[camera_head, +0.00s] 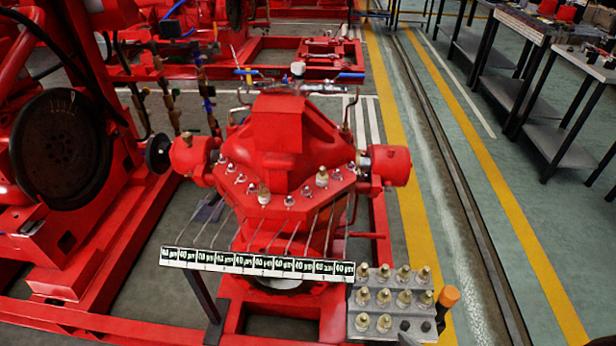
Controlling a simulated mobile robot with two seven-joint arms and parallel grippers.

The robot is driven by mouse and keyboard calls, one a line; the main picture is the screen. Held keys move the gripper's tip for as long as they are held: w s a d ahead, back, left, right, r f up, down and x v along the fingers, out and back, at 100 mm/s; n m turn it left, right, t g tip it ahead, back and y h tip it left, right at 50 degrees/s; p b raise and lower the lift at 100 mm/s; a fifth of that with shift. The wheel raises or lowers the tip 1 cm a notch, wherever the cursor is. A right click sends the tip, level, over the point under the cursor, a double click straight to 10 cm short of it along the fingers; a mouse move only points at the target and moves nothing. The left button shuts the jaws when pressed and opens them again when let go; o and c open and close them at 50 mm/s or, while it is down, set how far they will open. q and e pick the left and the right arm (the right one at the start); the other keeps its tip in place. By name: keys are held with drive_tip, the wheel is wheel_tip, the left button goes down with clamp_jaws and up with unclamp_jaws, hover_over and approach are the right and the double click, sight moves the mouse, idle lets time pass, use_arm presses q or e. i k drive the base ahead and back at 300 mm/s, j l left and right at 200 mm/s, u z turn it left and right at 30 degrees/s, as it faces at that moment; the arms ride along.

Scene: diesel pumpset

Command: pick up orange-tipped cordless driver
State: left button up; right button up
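The orange-tipped cordless driver (447,297) is at the lower right, beside the right edge of a grey plate. Its orange end points up, and a dark part shows below it. The rest of it is hard to make out. The grey plate (364,310) holds several upright brass-topped fittings (403,273) in rows, with small dark pieces near its front. Neither of my grippers can be made out in this view.
A red pump housing (283,140) with bolts around its flange stands in the middle, with a labelled white strip (258,264) in front. A red engine with a black wheel (60,150) stands left. Workbenches (520,25) are at the upper right.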

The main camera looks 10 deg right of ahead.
sight(449, 295)
drive_tip(key=k+l+u, duration=0.1)
drive_tip(key=l, duration=0.3)
drive_tip(key=l+u, duration=0.1)
drive_tip(key=l, duration=0.35)
drive_tip(key=k+l+u, duration=0.1)
drive_tip(key=l, duration=0.3)
drive_tip(key=k+l+u, duration=0.1)
drive_tip(key=l, duration=0.3)
drive_tip(key=k+l+u, duration=0.1)
drive_tip(key=k+l, duration=0.15)
drive_tip(key=k+l+u, duration=0.1)
drive_tip(key=l, duration=0.4)
